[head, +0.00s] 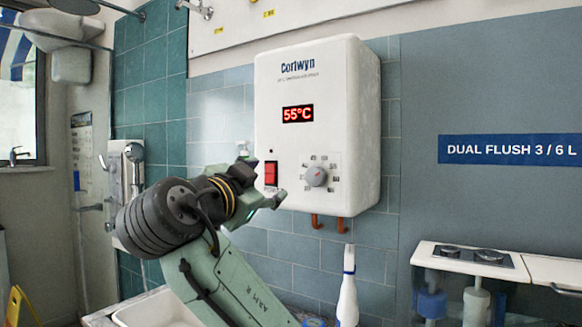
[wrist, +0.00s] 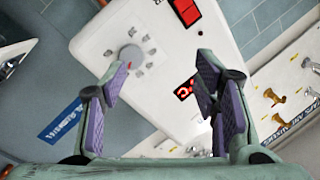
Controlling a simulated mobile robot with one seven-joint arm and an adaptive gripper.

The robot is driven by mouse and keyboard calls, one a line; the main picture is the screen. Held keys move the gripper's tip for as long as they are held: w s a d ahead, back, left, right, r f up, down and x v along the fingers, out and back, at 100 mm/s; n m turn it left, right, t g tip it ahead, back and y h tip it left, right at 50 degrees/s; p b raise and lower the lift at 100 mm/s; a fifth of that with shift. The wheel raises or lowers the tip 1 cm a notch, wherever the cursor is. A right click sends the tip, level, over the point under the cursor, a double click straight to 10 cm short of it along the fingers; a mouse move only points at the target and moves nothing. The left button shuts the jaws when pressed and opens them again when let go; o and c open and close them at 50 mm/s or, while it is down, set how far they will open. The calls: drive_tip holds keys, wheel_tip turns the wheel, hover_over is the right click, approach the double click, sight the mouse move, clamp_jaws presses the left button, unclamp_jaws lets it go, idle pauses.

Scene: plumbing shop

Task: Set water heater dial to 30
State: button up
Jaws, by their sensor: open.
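The white water heater (head: 305,75) hangs on the tiled wall, and its red display (head: 298,114) reads 55°C. Its round grey dial (head: 316,176) is on the lower right of the front, ringed by small labels too small to read. A small red mark shows on the dial. My gripper (head: 262,184) is open and empty at the heater's lower left, left of the dial. In the wrist view, the dial (wrist: 130,56) appears beyond the open fingers (wrist: 160,88), nearer the left one and apart from both.
A red power switch (head: 271,173) sits left of the dial, close behind my gripper in the head view. Copper pipe stubs (head: 328,223) stick out below the heater. A white bottle (head: 347,285) stands below. A white display counter (head: 470,262) is at right.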

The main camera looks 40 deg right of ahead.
sight(314, 177)
drive_tip(key=d+g+p, duration=0.1)
drive_tip(key=d, duration=0.3)
drive_tip(key=w+d+m+p, duration=0.1)
drive_tip(key=d+p, duration=0.1)
drive_tip(key=d, duration=0.2)
drive_tip(key=d+m+g+p, duration=0.1)
drive_tip(key=d, duration=0.2)
drive_tip(key=shift+w+d+r+g+h, duration=0.15)
drive_tip(key=shift+d+r+g+h, duration=0.15)
drive_tip(key=shift+d+h, duration=0.1)
drive_tip(key=shift+w+d+f+p, duration=0.15)
drive_tip(key=shift+w+d+p, duration=0.2)
drive_tip(key=shift+d, duration=0.15)
drive_tip(key=shift+c, duration=0.4)
drive_tip(key=c, duration=1.1)
